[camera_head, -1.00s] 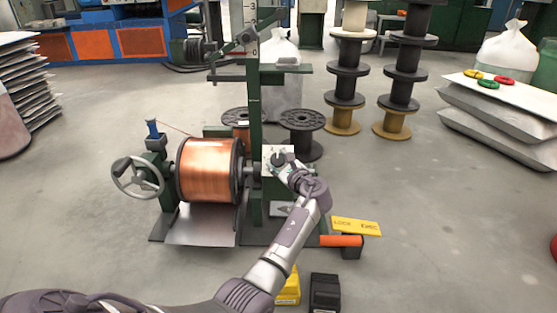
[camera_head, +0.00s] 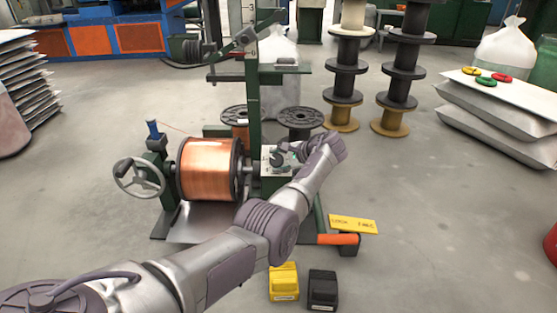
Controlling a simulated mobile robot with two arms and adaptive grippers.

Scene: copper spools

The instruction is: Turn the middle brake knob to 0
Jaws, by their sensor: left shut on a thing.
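The green spooling machine stands in the middle of the view, with a pale control panel (camera_head: 268,170) just right of its copper spool (camera_head: 208,169). My left arm comes in from the lower left and reaches past the panel's right side. My left gripper (camera_head: 281,156) points left at the upper part of the panel and is shut on a small dark knob there. The fingers and wrist hide most of this knob, so its pointer and the marks around it cannot be read. My right gripper is not in view.
A grey handwheel (camera_head: 139,178) is at the machine's left. A yellow sign (camera_head: 353,224) and an orange-handled pedal (camera_head: 338,239) lie at its right foot. A yellow box (camera_head: 284,282) and a black box (camera_head: 322,290) stand in front.

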